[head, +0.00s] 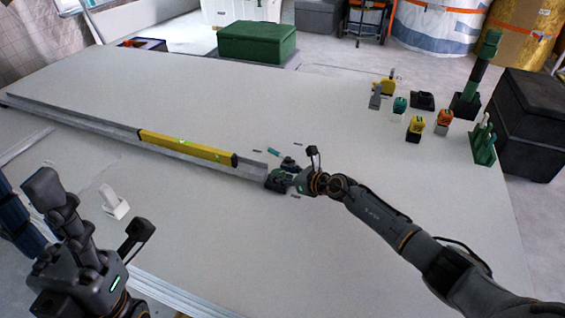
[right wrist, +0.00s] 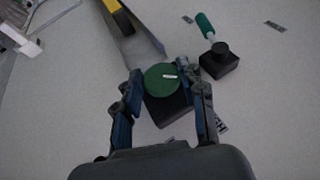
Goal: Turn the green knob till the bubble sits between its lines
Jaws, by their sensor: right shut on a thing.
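The green knob (right wrist: 162,78) is round with a pale mark on its top and sits on a dark block at the end of a metal rail (head: 95,124). My right gripper (head: 284,178) is shut on the knob, one blue-padded finger on each side of it. A yellow spirit level (head: 160,138) lies along the rail. Bright green vial spots show on it, but the bubble and its lines are too small to read. The level's end also shows in the right wrist view (right wrist: 118,15). My left gripper (head: 52,190) is at the lower left, away from the rail; its jaw opening is unclear.
A small black block (right wrist: 218,62) and a green-handled tool (right wrist: 206,26) lie close to the knob. A white holder (head: 114,204) stands near my left gripper. Several coloured tools and a green rack (head: 484,150) stand at the right. The panel's middle is mostly clear.

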